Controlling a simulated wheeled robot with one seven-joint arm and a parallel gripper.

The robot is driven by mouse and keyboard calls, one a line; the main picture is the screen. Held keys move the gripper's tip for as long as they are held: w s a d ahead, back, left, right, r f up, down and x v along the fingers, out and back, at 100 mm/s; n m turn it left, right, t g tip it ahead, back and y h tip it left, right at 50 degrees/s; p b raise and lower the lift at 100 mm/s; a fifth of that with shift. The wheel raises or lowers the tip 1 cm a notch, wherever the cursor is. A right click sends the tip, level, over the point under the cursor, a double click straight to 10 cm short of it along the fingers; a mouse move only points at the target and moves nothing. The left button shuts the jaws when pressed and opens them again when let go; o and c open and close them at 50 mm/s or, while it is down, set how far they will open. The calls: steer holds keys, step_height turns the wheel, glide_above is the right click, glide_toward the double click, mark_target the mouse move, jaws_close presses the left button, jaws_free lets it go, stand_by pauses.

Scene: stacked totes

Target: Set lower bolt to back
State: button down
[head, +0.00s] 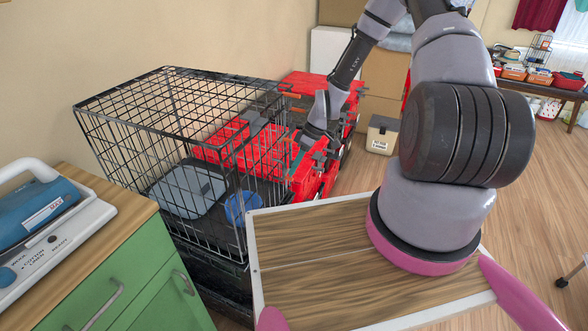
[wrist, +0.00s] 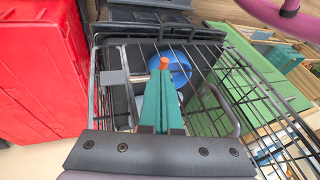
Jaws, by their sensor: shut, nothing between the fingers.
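The black wire cage (head: 150,105) stands at the left in the head view, and its bars also show in the wrist view (wrist: 245,80). A small light grey plate with a short bar (wrist: 115,77) sits on the cage frame, left of my fingers; it looks like a bolt, but I cannot tell whether it is the lower one or how it is set. My gripper (wrist: 164,64) has teal fingers with an orange tip, shut and empty in front of the bars. I cannot tell if the tip touches the cage. In the head view my arm partly hides the cage's far end.
A blue bowl (wrist: 178,68) is inside the cage, as is a grey box-like item (head: 188,190) in the head view. Red totes (wrist: 40,70) stand close beside the cage. A green cabinet (head: 130,290) is at the near left. Wooden floor (head: 545,190) is open at the right.

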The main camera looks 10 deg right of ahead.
steer(key=v, duration=1)
steer(key=s+d+r+m+t+h, duration=0.2)
steer(key=r+m, duration=0.2)
steer(key=r, duration=0.9)
steer(key=s+d+r+m+t+h, duration=0.1)
steer(key=s+d+r+m+h, duration=0.15)
steer(key=r, duration=0.95)
steer(key=s+r+m+t+y, duration=0.1)
steer(key=s+r+m+t, duration=0.4)
steer(key=s+r+m, duration=0.4)
steer(key=s+a+r, duration=0.1)
steer(key=s+r, duration=0.5)
steer(key=r, duration=0.1)
steer(key=shift+s+r, duration=0.25)
steer(key=shift+r, duration=0.15)
